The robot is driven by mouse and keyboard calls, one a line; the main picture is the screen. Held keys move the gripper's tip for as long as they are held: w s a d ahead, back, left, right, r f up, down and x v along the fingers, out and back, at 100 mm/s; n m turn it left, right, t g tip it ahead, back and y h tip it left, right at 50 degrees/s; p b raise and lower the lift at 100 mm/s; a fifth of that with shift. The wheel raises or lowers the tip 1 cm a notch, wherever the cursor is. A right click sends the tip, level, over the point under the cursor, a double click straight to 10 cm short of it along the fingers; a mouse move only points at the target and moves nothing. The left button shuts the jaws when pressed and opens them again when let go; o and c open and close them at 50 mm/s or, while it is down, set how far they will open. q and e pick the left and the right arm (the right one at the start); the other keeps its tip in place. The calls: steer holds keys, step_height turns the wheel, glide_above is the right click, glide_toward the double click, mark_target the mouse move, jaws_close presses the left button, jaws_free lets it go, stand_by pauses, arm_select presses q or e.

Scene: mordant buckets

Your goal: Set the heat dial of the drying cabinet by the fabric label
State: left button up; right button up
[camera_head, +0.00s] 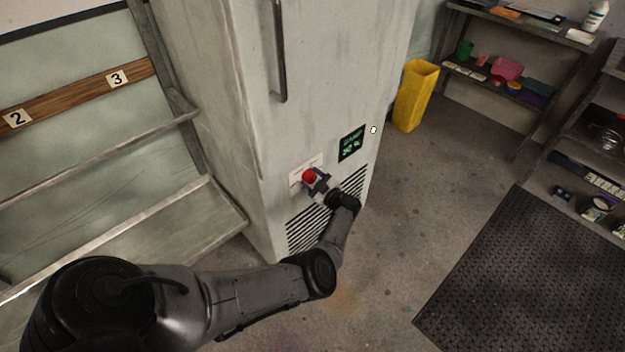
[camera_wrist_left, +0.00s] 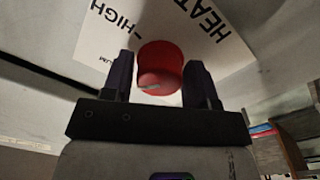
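The heat dial is a round red knob (camera_head: 309,175) on the lower front of the pale drying cabinet (camera_head: 215,75). A white label lies behind it; in the left wrist view the label (camera_wrist_left: 105,32) shows HEAT, HIGH and part of another word, tilted. A small grey mark shows on the knob (camera_wrist_left: 160,65) near its lower edge. My right gripper is not in view. The fabric label is not identifiable in these frames.
A dark display with green text (camera_head: 351,143) is right of the dial, above the vent slats (camera_head: 305,228). A tall door handle (camera_head: 280,50) is above. A yellow bin (camera_head: 415,95) stands right of the cabinet. Shelves (camera_head: 150,225) stand left; a black mat (camera_head: 540,285) lies right.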

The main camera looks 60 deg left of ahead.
arm_select(q)
steer(key=shift+o, duration=1.3)
steer(key=w+d+p, duration=0.1)
steer(key=w+d, duration=0.1)
steer(key=d, duration=1.1)
steer(key=shift+w+d+f, duration=0.15)
steer(key=shift+w+d, duration=0.05)
steer(key=shift+d, duration=0.1)
